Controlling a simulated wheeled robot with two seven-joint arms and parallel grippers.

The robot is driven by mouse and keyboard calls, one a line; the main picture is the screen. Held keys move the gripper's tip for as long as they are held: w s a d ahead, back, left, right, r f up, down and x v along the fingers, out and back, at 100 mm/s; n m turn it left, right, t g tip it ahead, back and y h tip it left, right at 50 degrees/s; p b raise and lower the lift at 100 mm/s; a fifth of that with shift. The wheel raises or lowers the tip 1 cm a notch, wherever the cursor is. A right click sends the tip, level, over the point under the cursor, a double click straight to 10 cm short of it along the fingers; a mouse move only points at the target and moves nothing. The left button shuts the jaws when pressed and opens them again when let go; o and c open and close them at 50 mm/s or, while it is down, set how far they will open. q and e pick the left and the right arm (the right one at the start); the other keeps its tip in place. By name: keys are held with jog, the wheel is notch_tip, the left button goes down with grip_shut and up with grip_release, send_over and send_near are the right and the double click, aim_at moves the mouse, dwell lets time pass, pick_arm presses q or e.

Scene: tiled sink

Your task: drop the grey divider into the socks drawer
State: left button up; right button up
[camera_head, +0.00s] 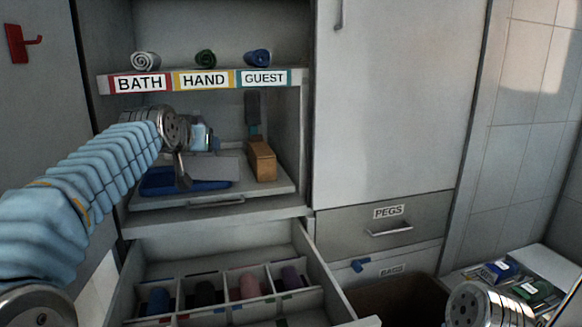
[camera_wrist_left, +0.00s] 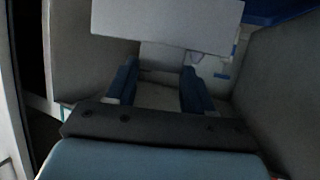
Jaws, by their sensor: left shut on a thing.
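The grey divider (camera_head: 222,168) is a flat pale panel at my left gripper, above the pull-out shelf in the head view. In the left wrist view the panel (camera_wrist_left: 165,25) spans the top, just beyond the blue fingers. My left gripper (camera_head: 190,172) is shut on it; the arm partly hides the grip. My right gripper is not in view; only part of that arm shows at the lower right.
The pull-out shelf (camera_head: 270,190) holds a blue tray (camera_head: 160,183) and a tan block (camera_head: 262,160). Rolled towels (camera_head: 205,58) sit on the labelled shelf above. The PEGS drawer (camera_head: 350,222) is shut. An open brown bin or drawer (camera_head: 400,302) lies at the lower right.

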aim_at(206, 158)
pick_arm(q)
jog(key=shift+f, duration=2.95)
jog(key=o, duration=1.4)
notch_tip(206, 158, up, 3)
jog(key=shift+f, duration=0.2)
jog(key=s+d+r+b, duration=0.1)
jog(key=s+r, duration=0.2)
jog(key=s, duration=0.1)
jog(key=s+d+r+b, duration=0.1)
jog(key=s+r+b, duration=0.1)
jog(key=s+r, duration=0.2)
jog(key=s+d+r+b, duration=0.2)
jog(key=s+r, duration=0.1)
jog(key=s, duration=0.2)
jog(key=shift+s+r, duration=0.25)
